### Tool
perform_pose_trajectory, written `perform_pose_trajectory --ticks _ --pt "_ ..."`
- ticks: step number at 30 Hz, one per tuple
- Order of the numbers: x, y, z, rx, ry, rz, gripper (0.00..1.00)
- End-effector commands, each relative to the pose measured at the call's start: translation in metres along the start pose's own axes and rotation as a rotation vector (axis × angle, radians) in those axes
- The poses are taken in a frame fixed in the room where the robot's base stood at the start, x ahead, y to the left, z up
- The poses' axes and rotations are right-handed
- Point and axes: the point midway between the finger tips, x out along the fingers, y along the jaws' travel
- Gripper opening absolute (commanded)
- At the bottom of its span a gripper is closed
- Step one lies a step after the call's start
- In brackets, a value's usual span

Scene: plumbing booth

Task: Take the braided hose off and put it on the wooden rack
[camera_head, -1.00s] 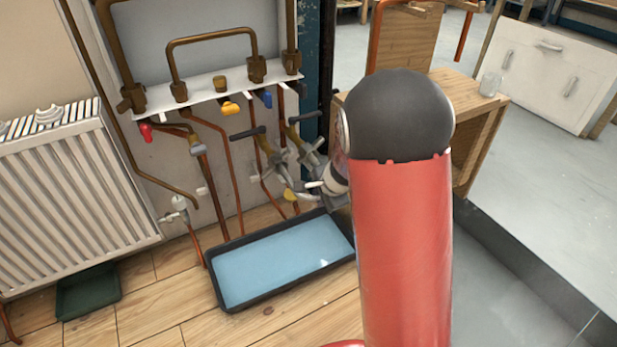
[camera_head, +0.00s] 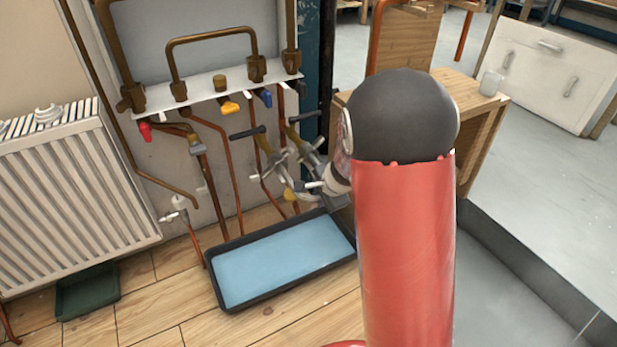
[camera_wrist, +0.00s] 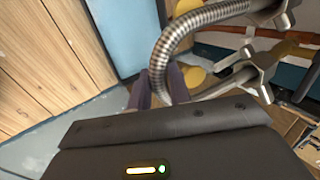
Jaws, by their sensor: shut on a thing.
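The braided hose (camera_wrist: 176,40) is a ribbed silver metal hose. In the wrist view it bends from between my fingers up and right, to a grey valve fitting at the top right. My gripper (camera_wrist: 160,88) is shut on the hose near its lower visible part; the dark gripper body hides what lies below. In the head view my gripper (camera_head: 312,187) is low in front of the valves, mostly hidden behind my red arm, and the hose is hard to make out. The wooden rack (camera_head: 405,45) stands behind my arm, with pegs at its top and an orange pipe on it.
A blue-bottomed black tray (camera_head: 285,262) lies below. A white radiator (camera_head: 75,190) stands at left. A glass (camera_head: 490,83) stands on the wooden bench at right. Open floor lies at right.

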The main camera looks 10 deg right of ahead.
Motion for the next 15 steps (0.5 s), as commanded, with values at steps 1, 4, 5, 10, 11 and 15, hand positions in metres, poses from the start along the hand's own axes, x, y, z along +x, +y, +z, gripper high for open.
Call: perform_pose_trajectory --ticks 1,4,5,10,11,15 --pt "-0.001 0.003 0.000 0.001 0.001 -0.001 0.00" --pt "-0.004 0.009 0.000 0.002 0.001 -0.002 0.00" --pt "-0.005 0.011 -0.001 0.002 0.001 -0.002 0.00" --pt "-0.011 0.022 -0.001 0.002 0.001 -0.002 0.00" --pt "-0.012 0.023 -0.001 0.002 0.001 -0.002 0.00" --pt "-0.018 0.032 -0.001 0.002 0.001 -0.001 0.00"
